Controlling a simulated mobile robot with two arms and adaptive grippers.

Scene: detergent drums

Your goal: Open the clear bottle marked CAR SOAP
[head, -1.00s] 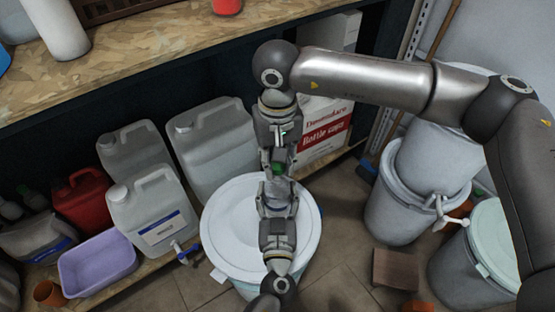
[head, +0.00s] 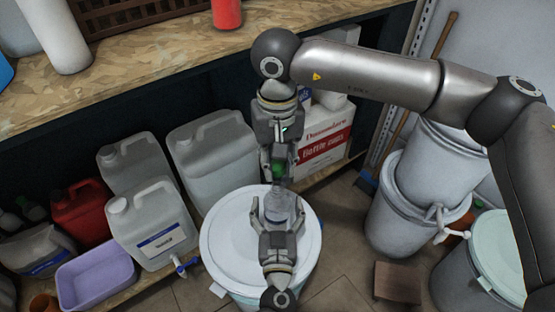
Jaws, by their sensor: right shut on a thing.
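The clear bottle (head: 279,205) stands upright on the white drum lid in the head view. Its label is not readable from here. My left gripper (head: 278,212) is open, its fingers on either side of the bottle and apart from it. My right gripper (head: 279,176) is shut on the green cap (head: 278,168), above the bottle's neck. The cap appears raised off the neck, with the clear neck showing below it.
The white drum lid (head: 225,245) is otherwise clear. Several white jugs (head: 160,225), a red can (head: 80,208) and a lilac tub (head: 97,280) are at left. A bottle-caps box (head: 325,142) is behind; grey drums (head: 405,225) stand at right.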

